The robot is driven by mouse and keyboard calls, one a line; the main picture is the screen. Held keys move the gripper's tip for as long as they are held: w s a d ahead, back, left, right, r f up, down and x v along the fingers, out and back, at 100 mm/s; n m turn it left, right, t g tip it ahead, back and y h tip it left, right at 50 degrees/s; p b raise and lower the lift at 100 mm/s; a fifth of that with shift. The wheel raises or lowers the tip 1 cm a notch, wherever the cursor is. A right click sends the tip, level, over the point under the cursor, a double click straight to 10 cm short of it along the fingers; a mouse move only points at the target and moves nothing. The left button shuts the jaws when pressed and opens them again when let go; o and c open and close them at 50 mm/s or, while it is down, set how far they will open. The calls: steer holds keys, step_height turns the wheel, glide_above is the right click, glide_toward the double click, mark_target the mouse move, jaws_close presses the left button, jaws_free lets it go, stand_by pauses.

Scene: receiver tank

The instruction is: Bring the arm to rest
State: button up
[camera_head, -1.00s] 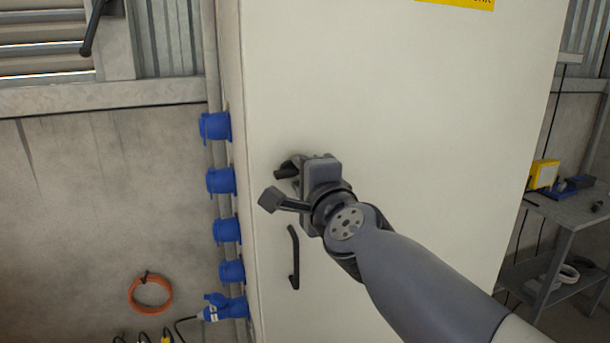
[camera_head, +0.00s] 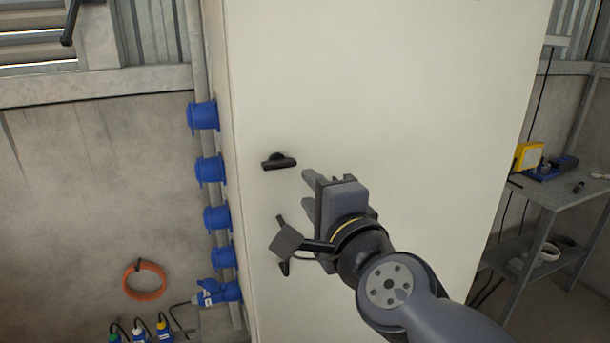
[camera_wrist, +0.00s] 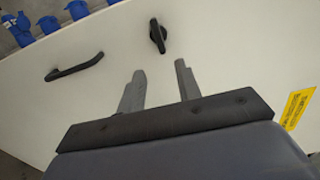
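My gripper (camera_head: 308,190) is in front of the pale cabinet door (camera_head: 400,90), to the right of and below a small black turn handle (camera_head: 279,161). In the wrist view my gripper (camera_wrist: 160,82) has its two fingers apart with nothing between them. The turn handle (camera_wrist: 157,36) shows beyond the fingertips, clear of them. A longer black pull handle (camera_wrist: 75,67) is on the same door, left of the fingers in the wrist view. In the head view it is mostly hidden behind my wrist. The door looks closed.
Blue sockets (camera_head: 210,169) line the cabinet's left side, with a blue plug (camera_head: 214,292) at the lowest. An orange cable coil (camera_head: 144,281) hangs on the wall. A metal shelf table (camera_head: 560,190) stands at the right. The space before the door's upper part is clear.

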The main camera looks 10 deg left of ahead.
mark_target(291, 165)
steer(key=shift+s+d, duration=0.2)
steer(key=shift+s, duration=0.15)
steer(key=shift+w+f, duration=0.1)
steer(key=shift+w, duration=0.05)
steer(key=b+x, duration=0.3)
steer(key=x, duration=0.7)
steer(key=shift+w, duration=0.3)
